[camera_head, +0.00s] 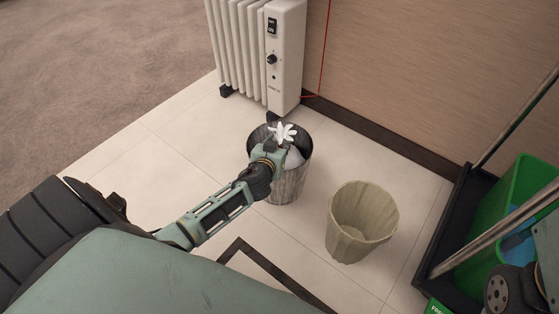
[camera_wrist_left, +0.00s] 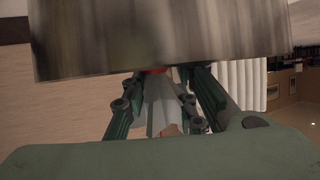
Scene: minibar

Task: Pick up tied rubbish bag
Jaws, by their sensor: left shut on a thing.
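A white tied rubbish bag (camera_head: 293,158) sits inside a dark metal bin (camera_head: 291,186), with its petal-like knotted top showing at the rim. My left gripper (camera_head: 279,146) reaches over the near left side of the bin and is shut on the bag's knotted top. In the left wrist view, my left gripper's fingers (camera_wrist_left: 160,100) close around the white bag material (camera_wrist_left: 158,108). A blurred grey-brown surface, which looks like the bin wall (camera_wrist_left: 160,35), fills the top of that view. The lower part of the bag is hidden in the bin. My right gripper is not in view.
An empty beige bin (camera_head: 345,241) stands to the right of the metal bin. A white radiator (camera_head: 287,60) stands behind, near the wall. A black cart with a green bucket (camera_head: 498,207) is at the right. Tiled floor on the left is clear.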

